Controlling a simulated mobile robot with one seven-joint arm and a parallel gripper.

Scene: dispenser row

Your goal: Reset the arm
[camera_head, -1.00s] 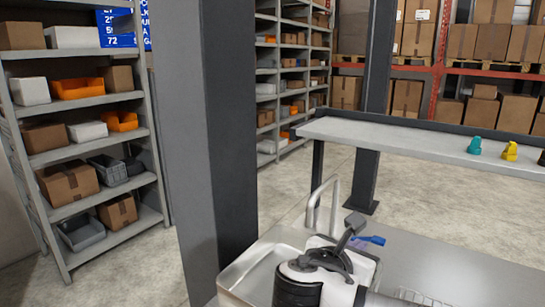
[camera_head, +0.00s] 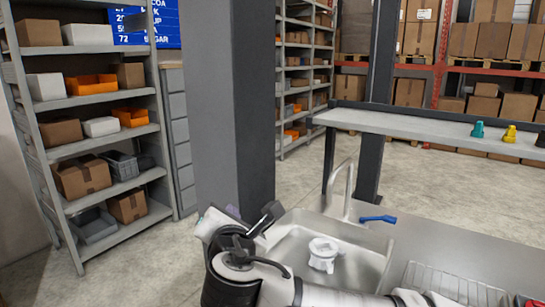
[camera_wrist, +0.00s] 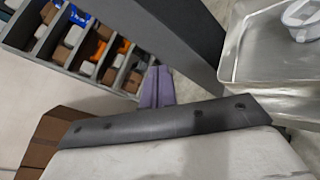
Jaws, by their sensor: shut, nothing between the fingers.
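My gripper (camera_head: 232,211) is at the left end of the steel sink counter in the head view, in front of the dark grey post. In the wrist view its purple fingers (camera_wrist: 155,88) are together with nothing between them. My arm is folded low at the bottom centre of the head view.
The sink (camera_head: 290,245) holds a white round part (camera_head: 323,254). A wire rack (camera_head: 450,283) lies at right. The thick post (camera_head: 240,100) is close by. Shelves (camera_head: 90,150) stand left; open floor lies behind.

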